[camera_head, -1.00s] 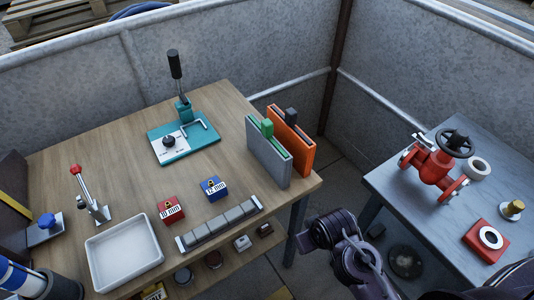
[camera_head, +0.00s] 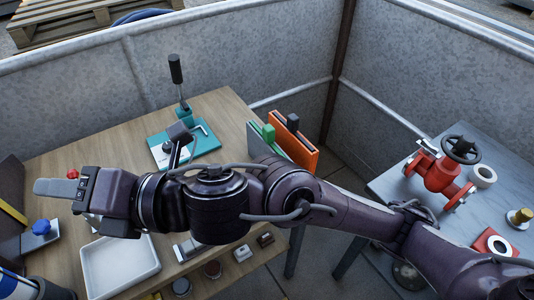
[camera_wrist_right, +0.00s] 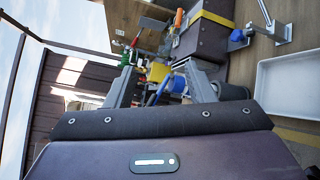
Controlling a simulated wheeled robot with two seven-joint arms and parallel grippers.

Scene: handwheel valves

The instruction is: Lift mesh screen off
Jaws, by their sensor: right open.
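I cannot pick out a mesh screen for certain in either current view. A dark round, grille-like disc (camera_head: 406,275) shows low beside the grey table, partly hidden by my right arm. My right gripper (camera_head: 50,188) reaches across to the far left of the wooden table, above its surface. In the right wrist view its two grey fingers (camera_wrist_right: 160,78) stand apart, with no held thing visible between them. Blue and yellow things show beyond the fingers. My left gripper is not in view.
The wooden table bears a white tray (camera_head: 118,265), a red-knobbed lever (camera_head: 72,174), a teal lever stand (camera_head: 205,142) and an orange folder (camera_head: 297,146). A red handwheel valve (camera_head: 438,172) stands on the grey table (camera_head: 385,185). Metal panels enclose the back.

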